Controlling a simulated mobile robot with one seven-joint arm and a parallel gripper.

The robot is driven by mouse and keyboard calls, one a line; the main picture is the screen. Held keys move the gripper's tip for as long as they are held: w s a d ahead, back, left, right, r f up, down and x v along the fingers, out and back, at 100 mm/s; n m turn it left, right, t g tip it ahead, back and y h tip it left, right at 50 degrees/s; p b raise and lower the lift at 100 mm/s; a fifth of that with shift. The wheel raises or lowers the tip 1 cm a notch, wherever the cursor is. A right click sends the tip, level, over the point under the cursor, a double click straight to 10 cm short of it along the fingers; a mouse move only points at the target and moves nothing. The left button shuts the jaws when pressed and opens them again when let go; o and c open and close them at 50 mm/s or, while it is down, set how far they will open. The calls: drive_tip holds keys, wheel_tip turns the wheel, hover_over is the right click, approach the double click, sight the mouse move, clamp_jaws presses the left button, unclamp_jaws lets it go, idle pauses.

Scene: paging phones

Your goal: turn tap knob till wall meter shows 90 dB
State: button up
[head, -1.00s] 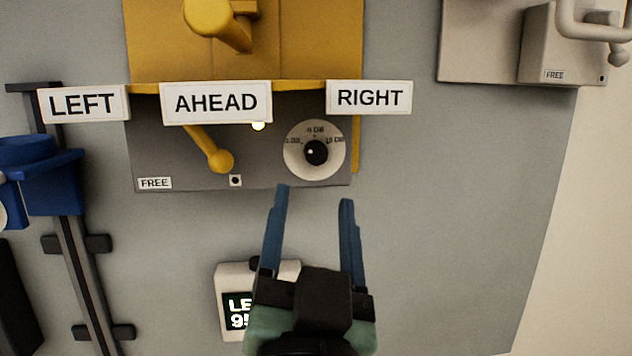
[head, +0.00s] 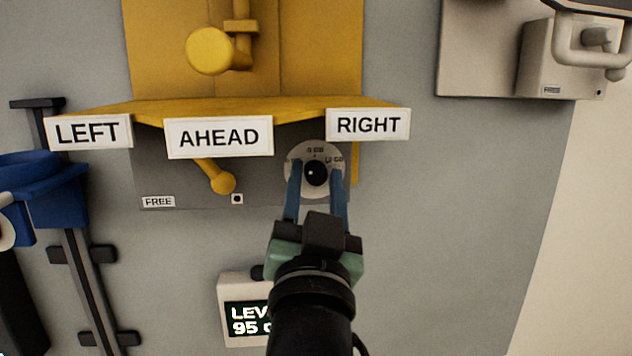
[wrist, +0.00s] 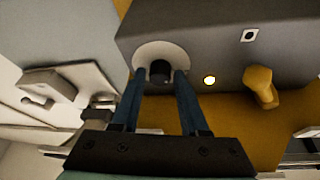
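The tap knob (head: 316,172) is a small black knob with a white dot, on a round white dial marked in dB, on the grey panel below the RIGHT sign. My gripper (head: 316,168) is open, its blue fingers on either side of the knob. In the wrist view the knob (wrist: 160,72) stands between the fingertips with a small gap on each side. The wall meter (head: 245,308) is a white box below the panel. Its screen reads "LEV" and "95"; my gripper and arm hide its right part.
A yellow shelf (head: 270,108) with LEFT, AHEAD and RIGHT signs juts out above the knob. A yellow lever (head: 220,181) is left of the dial. A blue phone unit (head: 45,190) is at far left, and a pale unit (head: 555,65) at upper right. The wall right of the dial is bare.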

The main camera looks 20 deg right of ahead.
clamp_jaws()
drive_tip(key=shift+m+b, duration=0.35)
drive_tip(key=shift+m, duration=0.05)
drive_tip(key=m+g+h+b, duration=0.1)
drive_tip(key=m+b, duration=0.1)
drive_tip(key=shift+a+f+m, duration=0.1)
drive_tip(key=shift+a+m, duration=0.05)
drive_tip(key=shift+m, duration=0.15)
drive_tip(key=m+g+b, duration=0.1)
drive_tip(key=m, duration=0.1)
drive_tip(key=m+g+h+b, duration=0.1)
drive_tip(key=m, duration=0.1)
drive_tip(key=shift+m+h+b, duration=0.3)
drive_tip(key=shift+m+b, duration=0.1)
drive_tip(key=m+g, duration=0.1)
drive_tip(key=m, duration=0.1)
drive_tip(key=m+b, duration=0.1)
drive_tip(key=m, duration=0.1)
drive_tip(key=m+g+b, duration=0.1)
drive_tip(key=m, duration=0.1)
drive_tip(key=shift+r+g, duration=0.3)
drive_tip(key=shift+w+m, duration=0.1)
drive_tip(key=shift+m, duration=0.2)
drive_tip(key=shift+o, duration=2.1)
unclamp_jaws()
